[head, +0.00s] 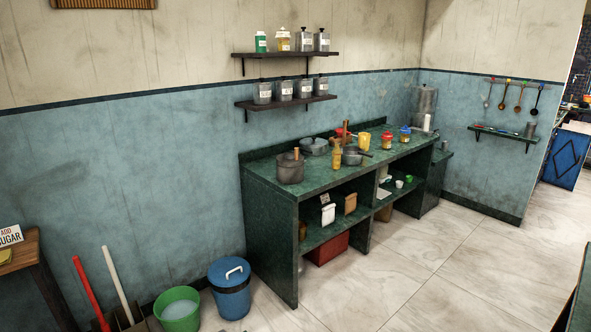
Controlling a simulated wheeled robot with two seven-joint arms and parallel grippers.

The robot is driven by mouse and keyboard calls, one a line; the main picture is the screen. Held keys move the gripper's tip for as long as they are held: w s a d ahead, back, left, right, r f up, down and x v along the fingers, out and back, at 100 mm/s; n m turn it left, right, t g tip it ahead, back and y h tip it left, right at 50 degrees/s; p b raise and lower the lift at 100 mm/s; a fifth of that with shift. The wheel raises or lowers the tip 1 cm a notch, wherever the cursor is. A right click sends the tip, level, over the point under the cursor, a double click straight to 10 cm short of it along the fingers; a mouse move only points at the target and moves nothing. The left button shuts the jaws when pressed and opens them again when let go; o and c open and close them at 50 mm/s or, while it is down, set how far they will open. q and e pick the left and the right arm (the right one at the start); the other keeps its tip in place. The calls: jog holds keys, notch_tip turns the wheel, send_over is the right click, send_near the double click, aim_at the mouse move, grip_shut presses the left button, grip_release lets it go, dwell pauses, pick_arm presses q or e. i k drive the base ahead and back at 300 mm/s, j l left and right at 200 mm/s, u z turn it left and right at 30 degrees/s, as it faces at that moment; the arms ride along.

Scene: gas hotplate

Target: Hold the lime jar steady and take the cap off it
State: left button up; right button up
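No jar stands out as clearly lime at this distance. A small green jar (261,43) with a pale label stands at the left end of the upper wall shelf. On the green counter stand a yellow container (364,142), a red-capped jar (387,141) and a blue-capped jar (405,134). I cannot tell which of these is the lime jar, or whether its cap is on. Neither of my grippers is in view.
A blue lidded bin (231,295), a green bucket (178,312) and a wooden table (38,262) stand at the left. The tiled floor (430,265) before the counter is clear.

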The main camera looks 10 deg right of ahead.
aim_at(404, 139)
jog(key=i+l, duration=0.2)
jog(key=i, duration=0.3)
jog(key=i+l+u, duration=0.1)
jog(key=i+l, duration=0.15)
jog(key=i, duration=0.3)
jog(key=i+l+u, duration=0.1)
jog(key=i+l, duration=0.15)
jog(key=i, duration=0.25)
jog(key=i+l, duration=0.3)
jog(key=i, duration=0.2)
jog(key=i+l, duration=0.15)
jog(key=l, duration=0.25)
jog(key=i+l+u, duration=0.1)
jog(key=l, duration=0.3)
jog(key=i+l, duration=0.2)
jog(key=l, duration=0.25)
jog(key=i+l, duration=0.15)
jog(key=l, duration=0.25)
jog(key=i+l+u, duration=0.1)
jog(key=l, duration=0.3)
jog(key=i+l, duration=0.15)
jog(key=l, duration=0.3)
